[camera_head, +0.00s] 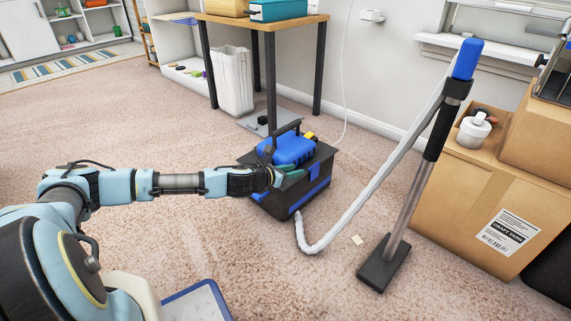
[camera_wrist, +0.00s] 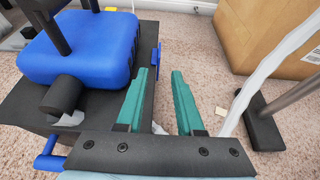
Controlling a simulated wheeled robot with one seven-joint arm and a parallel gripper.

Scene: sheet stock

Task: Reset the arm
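My arm reaches out to the right across the head view, low over the carpet. My gripper (camera_head: 289,177) is at the near side of a blue and black vacuum cleaner (camera_head: 318,183). In the wrist view the two green fingers of my gripper (camera_wrist: 163,95) stand apart with nothing between them. The blue top of the vacuum cleaner (camera_wrist: 90,48) is left of the fingers there. The left finger overlaps the black body in the picture; I cannot tell whether they touch.
A white hose (camera_head: 345,218) runs from the vacuum to its upright wand and black floor head (camera_head: 384,263). Cardboard boxes (camera_head: 465,200) stand at the right. A wooden table (camera_head: 265,24) and a white bin (camera_head: 232,80) are behind. Carpet at the left is clear.

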